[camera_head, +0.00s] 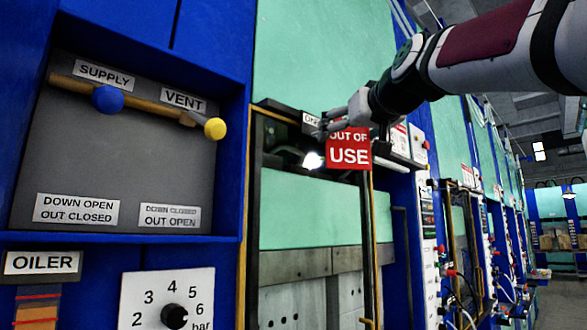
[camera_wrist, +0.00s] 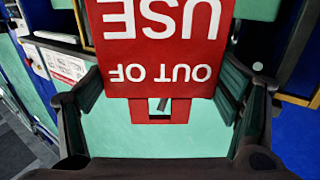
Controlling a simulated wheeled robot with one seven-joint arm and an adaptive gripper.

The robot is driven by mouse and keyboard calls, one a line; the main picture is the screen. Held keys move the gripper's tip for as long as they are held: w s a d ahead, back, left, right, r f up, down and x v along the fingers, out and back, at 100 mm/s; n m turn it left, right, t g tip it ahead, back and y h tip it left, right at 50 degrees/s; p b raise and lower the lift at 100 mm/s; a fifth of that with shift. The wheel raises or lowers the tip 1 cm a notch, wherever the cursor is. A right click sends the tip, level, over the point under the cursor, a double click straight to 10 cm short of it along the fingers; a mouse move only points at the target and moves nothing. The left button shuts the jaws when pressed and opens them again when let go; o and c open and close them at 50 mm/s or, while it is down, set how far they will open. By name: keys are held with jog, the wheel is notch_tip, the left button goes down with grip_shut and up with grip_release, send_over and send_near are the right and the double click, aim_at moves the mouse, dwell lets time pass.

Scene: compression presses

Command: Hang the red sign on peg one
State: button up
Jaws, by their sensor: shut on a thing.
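The red sign (camera_head: 348,150) reads "OUT OF USE" and hangs upright in front of the first press. In the wrist view the sign (camera_wrist: 157,50) appears upside down, with a slotted tab (camera_wrist: 160,117) at its "OUT OF" end. My gripper (camera_head: 338,124) is at the sign's top edge. In the wrist view its fingers (camera_wrist: 162,85) flank the sign, and it is shut on it. A label, partly hidden and starting "ON" (camera_head: 310,119), is just left of my gripper. A small grey piece shows in the slot; I cannot tell whether it is the peg. Peg one is not clearly visible.
A blue panel at left holds a blue knob (camera_head: 107,98) and a yellow knob (camera_head: 215,128) on a brass pipe. A bright lamp (camera_head: 312,160) is left of the sign. A brass vertical rod (camera_head: 372,240) stands below it. More presses recede to the right.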

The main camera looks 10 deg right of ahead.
aim_at(343, 138)
jog(key=shift+w+a, duration=0.4)
jog(key=shift+w, duration=0.15)
jog(key=shift+w+a+f, duration=0.35)
jog(key=shift+w+f, duration=0.15)
jog(key=shift+f, duration=0.1)
jog(key=shift+f, duration=0.15)
jog(key=o, duration=1.1)
jog(key=shift+w, duration=0.15)
